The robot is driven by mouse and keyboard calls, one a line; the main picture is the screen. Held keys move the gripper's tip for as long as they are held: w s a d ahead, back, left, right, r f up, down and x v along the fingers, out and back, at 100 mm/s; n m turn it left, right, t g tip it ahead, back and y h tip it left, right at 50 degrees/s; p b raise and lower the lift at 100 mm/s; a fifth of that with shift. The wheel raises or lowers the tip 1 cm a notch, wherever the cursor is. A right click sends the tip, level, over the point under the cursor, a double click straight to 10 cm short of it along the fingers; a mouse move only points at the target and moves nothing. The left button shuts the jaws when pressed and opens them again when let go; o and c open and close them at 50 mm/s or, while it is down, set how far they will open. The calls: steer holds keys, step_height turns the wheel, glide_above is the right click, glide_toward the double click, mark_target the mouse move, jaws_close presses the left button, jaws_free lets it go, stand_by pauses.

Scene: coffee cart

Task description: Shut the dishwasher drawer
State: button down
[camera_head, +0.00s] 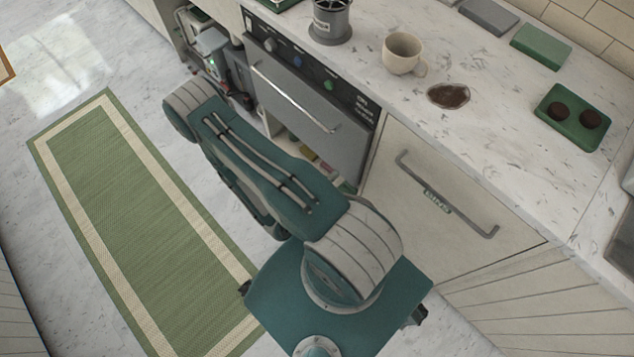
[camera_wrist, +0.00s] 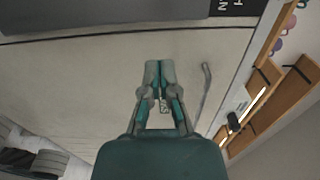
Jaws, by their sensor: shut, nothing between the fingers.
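The dishwasher (camera_head: 300,125) has a grey front with a long bar handle (camera_head: 290,95) under a dark control strip. It is set below the worktop in the head view. Its front looks about flush with the units, but I cannot tell if a small gap shows. Part of a grey front with white letters, seemingly the dishwasher's, also shows at the top of the wrist view (camera_wrist: 110,14). My gripper (camera_wrist: 158,72) is shut and empty in the wrist view, in front of a cream panel. Whether it touches the panel is unclear. In the head view my arm hides it.
A cream front with a bar handle (camera_head: 445,200) and a green label adjoins the dishwasher on the right. The worktop holds a mug (camera_head: 403,54), a brown spill (camera_head: 449,95) and a green tray (camera_head: 550,125). A green rug (camera_head: 140,220) lies on clear floor at left.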

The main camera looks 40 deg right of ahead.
steer(key=a, duration=0.6)
steer(key=m, duration=1.8)
glide_toward(346, 134)
steer(key=d, duration=0.7)
steer(key=shift+d+f, duration=0.1)
steer(key=shift+d, duration=0.3)
